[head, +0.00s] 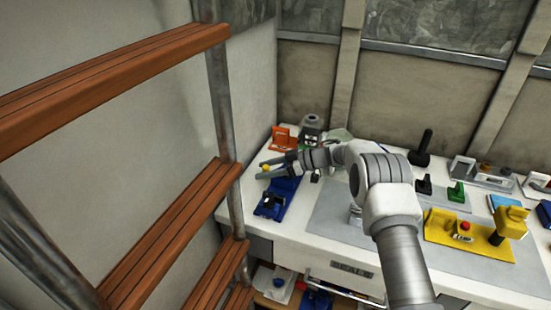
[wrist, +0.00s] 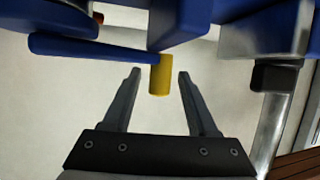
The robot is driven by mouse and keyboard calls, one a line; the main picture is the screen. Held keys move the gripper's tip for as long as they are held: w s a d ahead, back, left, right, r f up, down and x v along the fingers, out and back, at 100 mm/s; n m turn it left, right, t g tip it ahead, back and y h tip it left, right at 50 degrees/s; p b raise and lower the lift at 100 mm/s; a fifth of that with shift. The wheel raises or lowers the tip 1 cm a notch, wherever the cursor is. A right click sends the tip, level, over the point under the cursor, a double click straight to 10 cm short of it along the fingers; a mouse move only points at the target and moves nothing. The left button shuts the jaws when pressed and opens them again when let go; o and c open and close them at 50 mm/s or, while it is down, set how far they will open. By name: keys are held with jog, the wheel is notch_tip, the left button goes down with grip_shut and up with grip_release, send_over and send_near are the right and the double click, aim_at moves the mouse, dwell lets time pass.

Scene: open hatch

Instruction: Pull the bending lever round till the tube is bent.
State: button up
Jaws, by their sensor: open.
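The blue bending tool (head: 272,205) stands at the left end of the white bench. In the wrist view, its lever shows as a slim blue bar (wrist: 95,48) ending in a yellow cylindrical grip (wrist: 160,76). The yellow grip also shows as a small yellow spot in the head view (head: 265,167). My gripper (head: 264,170) reaches left over the tool with its fingers open. In the wrist view, the gripper (wrist: 160,88) has one finger on each side of the yellow grip, with a gap on both sides. I cannot make out the tube.
A wooden-slatted rack (head: 160,245) with metal posts stands close on the left. An orange bracket (head: 284,138) and a grey device (head: 312,125) are behind my gripper. A yellow fixture (head: 470,235) and a green block (head: 456,192) sit on the bench to the right.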

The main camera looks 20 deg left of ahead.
jog(key=shift+p+v, duration=1.2)
jog(key=shift+v, duration=3.3)
jog(key=shift+f, duration=0.1)
